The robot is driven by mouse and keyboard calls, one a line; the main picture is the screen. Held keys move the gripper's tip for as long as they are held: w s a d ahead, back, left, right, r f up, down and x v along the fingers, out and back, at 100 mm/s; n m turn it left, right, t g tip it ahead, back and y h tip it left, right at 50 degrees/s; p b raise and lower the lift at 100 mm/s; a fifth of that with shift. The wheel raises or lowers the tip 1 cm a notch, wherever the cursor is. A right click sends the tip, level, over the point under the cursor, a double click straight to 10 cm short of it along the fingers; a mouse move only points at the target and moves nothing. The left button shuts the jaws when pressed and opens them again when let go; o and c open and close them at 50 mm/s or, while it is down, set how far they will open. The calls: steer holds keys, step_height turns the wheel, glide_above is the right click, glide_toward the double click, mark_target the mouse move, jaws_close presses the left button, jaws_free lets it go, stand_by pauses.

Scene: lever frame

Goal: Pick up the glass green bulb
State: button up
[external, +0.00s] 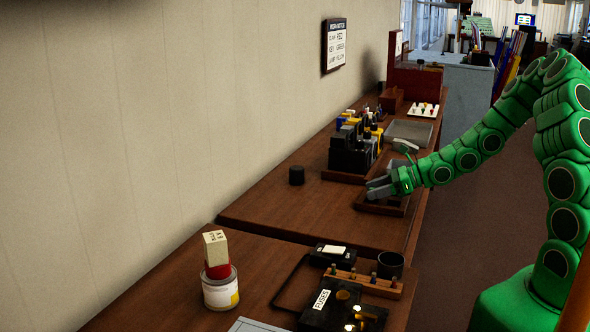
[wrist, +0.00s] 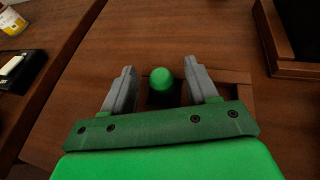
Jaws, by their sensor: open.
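The green bulb (wrist: 161,78) shows in the wrist view as a smooth, round green top above a dark square base or opening. It lies between the two grey fingers of my gripper (wrist: 160,67), with a visible gap on each side. The fingers are open and hold nothing. In the external view my gripper (external: 376,188) is low over a small wooden tray (external: 388,209) near the bench's right edge. I cannot pick out the bulb in that view.
A paint can (external: 221,288) and a fuse box (external: 328,306) are on the nearer bench.

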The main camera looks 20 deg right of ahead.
steer(key=shift+x, duration=1.5)
steer(key=shift+c, duration=0.4)
steer(key=c, duration=1)
steer(key=shift+o, duration=0.2)
